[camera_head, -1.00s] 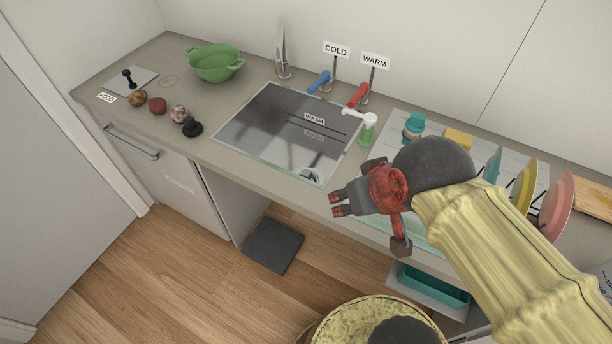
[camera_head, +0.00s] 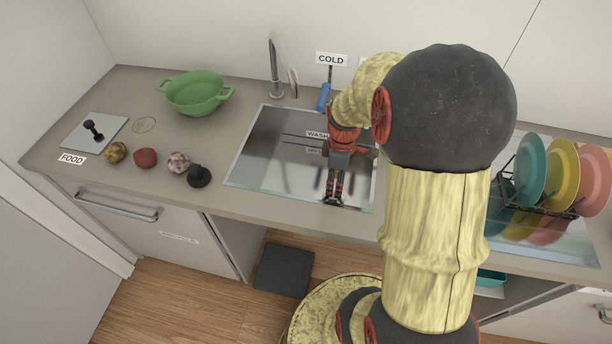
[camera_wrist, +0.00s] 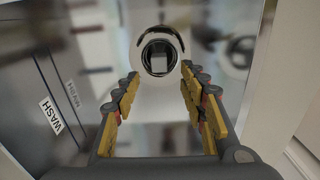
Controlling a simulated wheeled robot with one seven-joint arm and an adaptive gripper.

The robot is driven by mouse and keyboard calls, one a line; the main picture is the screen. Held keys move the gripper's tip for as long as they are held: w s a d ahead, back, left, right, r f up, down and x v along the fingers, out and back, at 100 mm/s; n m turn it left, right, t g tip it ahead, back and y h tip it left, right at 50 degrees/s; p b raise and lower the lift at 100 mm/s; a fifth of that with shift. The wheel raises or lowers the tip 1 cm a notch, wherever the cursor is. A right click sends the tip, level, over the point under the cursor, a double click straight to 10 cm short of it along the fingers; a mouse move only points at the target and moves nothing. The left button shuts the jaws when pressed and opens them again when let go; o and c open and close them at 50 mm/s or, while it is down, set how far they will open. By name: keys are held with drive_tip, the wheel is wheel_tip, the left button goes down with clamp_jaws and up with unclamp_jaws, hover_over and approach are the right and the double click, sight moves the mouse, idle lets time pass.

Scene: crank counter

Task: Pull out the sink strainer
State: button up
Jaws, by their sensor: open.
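The sink strainer (camera_wrist: 158,52) shows in the wrist view as a shiny round piece with a dark-rimmed ring and a raised middle, set in the sink floor. My gripper (camera_wrist: 160,78) is open, its two yellow-padded fingers one on each side below the strainer in the picture, with nothing between them. In the head view my gripper (camera_head: 333,196) points down over the near right part of the steel sink (camera_head: 262,160) and hides most of the strainer. I cannot tell how far the fingertips are above it.
A tall tap (camera_head: 274,70) and a blue COLD handle (camera_head: 323,97) stand behind the sink. A green colander (camera_head: 196,92) and several food items lie left. Plates stand in a rack (camera_head: 540,205) right. My arm hides the counter between.

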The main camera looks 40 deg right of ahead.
sight(333, 197)
drive_tip(key=shift+w+f, duration=0.2)
drive_tip(key=shift+f, duration=0.7)
drive_tip(key=shift+f+b, duration=1.55)
drive_tip(key=shift+f, duration=1.95)
drive_tip(key=shift+c, duration=0.5)
clamp_jaws()
drive_tip(key=c, duration=0.6)
unclamp_jaws()
clamp_jaws()
drive_tip(key=shift+r+p, duration=0.75)
drive_tip(key=shift+r+p, duration=2)
drive_tip(key=shift+r, duration=0.45)
